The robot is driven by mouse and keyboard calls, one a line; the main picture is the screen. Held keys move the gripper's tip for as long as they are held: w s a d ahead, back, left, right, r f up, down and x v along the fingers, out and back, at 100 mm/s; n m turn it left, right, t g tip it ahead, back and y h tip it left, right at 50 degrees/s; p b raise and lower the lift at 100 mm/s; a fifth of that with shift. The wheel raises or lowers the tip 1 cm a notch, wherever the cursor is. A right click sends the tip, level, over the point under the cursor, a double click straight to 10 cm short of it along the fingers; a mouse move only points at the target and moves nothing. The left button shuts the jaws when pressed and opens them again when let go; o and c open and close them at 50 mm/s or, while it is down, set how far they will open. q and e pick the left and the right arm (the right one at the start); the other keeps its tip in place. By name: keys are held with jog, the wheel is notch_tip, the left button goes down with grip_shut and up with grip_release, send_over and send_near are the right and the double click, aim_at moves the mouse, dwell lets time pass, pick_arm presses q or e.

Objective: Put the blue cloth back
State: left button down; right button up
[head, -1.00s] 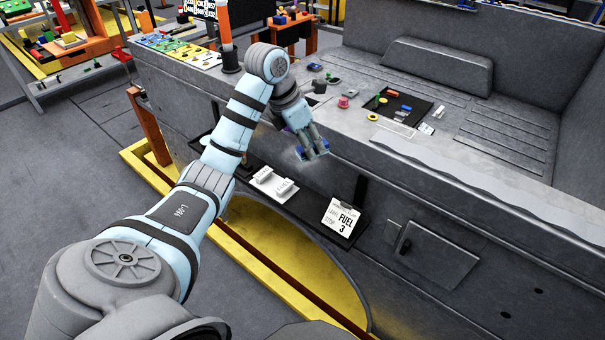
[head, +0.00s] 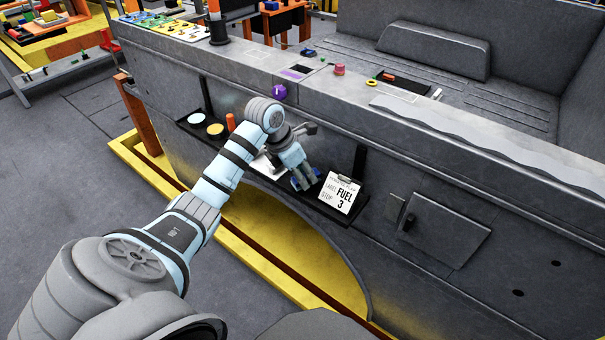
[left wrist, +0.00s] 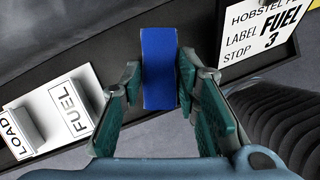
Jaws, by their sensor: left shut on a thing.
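The blue cloth shows as a flat blue strip (left wrist: 159,62) between the fingertips in the left wrist view. My left gripper (head: 305,184) is shut on it, low at the side shelf. In the head view only small blue parts show around the fingers. The cloth is over or at the black shelf (left wrist: 103,50), between a white FUEL block and the "FUEL 3" card; whether it touches the shelf I cannot tell. My right gripper is in neither view.
The "FUEL 3" card (head: 341,194) stands just right of the gripper. A white FUEL block (left wrist: 68,105) is on its left. Two round pots and an orange cylinder (head: 231,121) stand farther left on the shelf. A purple object (head: 279,91) is at the ledge above.

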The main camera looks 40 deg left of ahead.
pick_arm(q)
jog(key=shift+f, duration=0.1)
jog(key=shift+f+b, duration=0.45)
jog(key=shift+f, duration=0.05)
jog(key=c, duration=1.2)
grip_release()
jog(key=shift+r, duration=0.1)
jog(key=shift+r+p, duration=0.35)
jog(key=p+v, duration=0.2)
jog(key=v, duration=1)
jog(key=shift+d+r, duration=0.1)
jog(key=shift+r, duration=0.1)
